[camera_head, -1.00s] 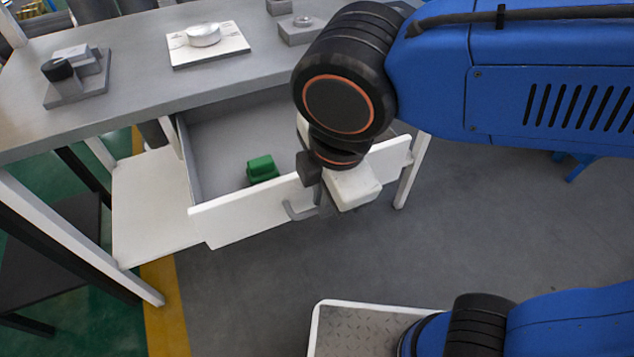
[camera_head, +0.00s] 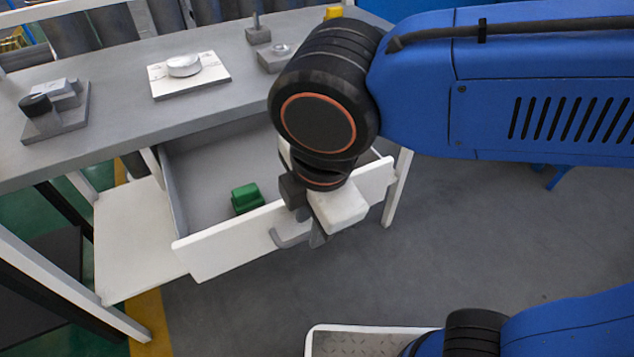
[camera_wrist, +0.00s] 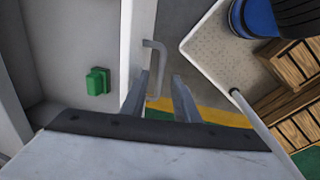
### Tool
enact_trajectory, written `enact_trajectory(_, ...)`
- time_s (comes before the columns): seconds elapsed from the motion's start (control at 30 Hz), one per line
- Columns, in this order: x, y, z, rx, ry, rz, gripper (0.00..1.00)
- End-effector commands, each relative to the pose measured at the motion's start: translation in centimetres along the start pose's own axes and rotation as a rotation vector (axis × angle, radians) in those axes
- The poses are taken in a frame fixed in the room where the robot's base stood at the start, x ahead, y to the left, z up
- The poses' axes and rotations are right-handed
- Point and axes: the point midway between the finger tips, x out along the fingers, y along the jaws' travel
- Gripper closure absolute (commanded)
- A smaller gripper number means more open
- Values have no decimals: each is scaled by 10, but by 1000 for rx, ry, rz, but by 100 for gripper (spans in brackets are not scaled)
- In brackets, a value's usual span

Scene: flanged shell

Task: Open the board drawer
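The board drawer (camera_head: 215,257) is pulled out from under the grey workbench, with its white front standing well clear of the bench edge. A green block (camera_head: 246,198) lies inside it; it also shows in the wrist view (camera_wrist: 97,82). The grey bar handle (camera_head: 290,238) is on the drawer's front. My gripper (camera_head: 314,238) is at the handle, partly hidden by its own wrist. In the wrist view my gripper's two fingers (camera_wrist: 163,82) are apart, with the handle (camera_wrist: 161,57) by their tips. I cannot tell whether either finger touches it.
On the workbench (camera_head: 110,105) stand a white plate with a round silver part (camera_head: 184,66), a grey fixture with a black knob (camera_head: 50,108) and small grey blocks. A white lower shelf (camera_head: 135,235) is at left. The floor (camera_head: 480,240) right of the drawer is clear.

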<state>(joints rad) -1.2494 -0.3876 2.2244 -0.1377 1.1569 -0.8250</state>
Motion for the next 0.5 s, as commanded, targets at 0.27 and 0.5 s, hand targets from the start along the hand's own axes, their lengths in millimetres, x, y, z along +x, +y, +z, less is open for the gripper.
enact_trajectory(0.27,-54,0,-1,-1,3,2,72)
enact_trajectory(0.5,-102,0,0,0,3,3,72)
